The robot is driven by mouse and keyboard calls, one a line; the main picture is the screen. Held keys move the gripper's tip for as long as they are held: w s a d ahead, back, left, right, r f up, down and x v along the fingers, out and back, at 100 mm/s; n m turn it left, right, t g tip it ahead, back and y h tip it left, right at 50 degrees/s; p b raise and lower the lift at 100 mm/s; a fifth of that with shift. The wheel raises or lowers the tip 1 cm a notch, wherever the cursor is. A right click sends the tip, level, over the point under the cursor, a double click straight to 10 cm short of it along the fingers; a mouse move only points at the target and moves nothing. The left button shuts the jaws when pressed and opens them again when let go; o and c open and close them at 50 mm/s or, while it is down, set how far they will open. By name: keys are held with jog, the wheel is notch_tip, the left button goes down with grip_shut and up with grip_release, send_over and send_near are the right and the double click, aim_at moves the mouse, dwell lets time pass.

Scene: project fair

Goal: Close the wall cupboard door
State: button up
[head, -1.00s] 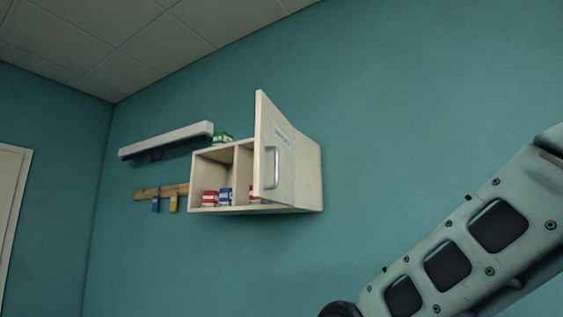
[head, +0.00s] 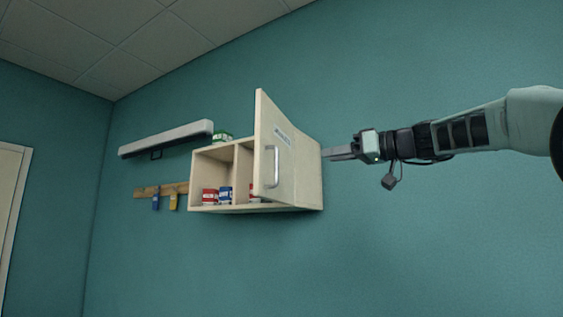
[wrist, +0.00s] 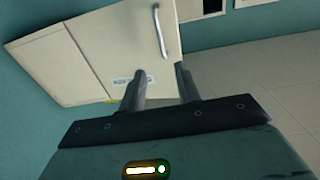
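The wall cupboard (head: 222,152) is a pale box on the teal wall, seen from below. Its door (head: 291,170) stands open, swung out from the right side, with a metal handle (head: 273,167) and a small label on its outer face. My gripper (head: 326,154) is just right of the cupboard, pointing left at its right side. In the wrist view its two fingers (wrist: 161,75) are apart with nothing clearly held between them. The door's outer face (wrist: 120,40) and handle (wrist: 160,31) lie beyond them. Whether the fingers touch the cupboard or door, I cannot tell.
Red and blue cans (head: 225,195) stand inside the cupboard, and a green one (head: 221,137) shows above it. A white shelf (head: 165,139) and a wooden rail (head: 146,193) with hanging tags are to the left. The wall below is clear.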

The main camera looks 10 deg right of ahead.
jog(key=p+x, duration=0.8)
jog(key=x, duration=0.7)
jog(key=shift+w+a, duration=0.2)
grip_shut()
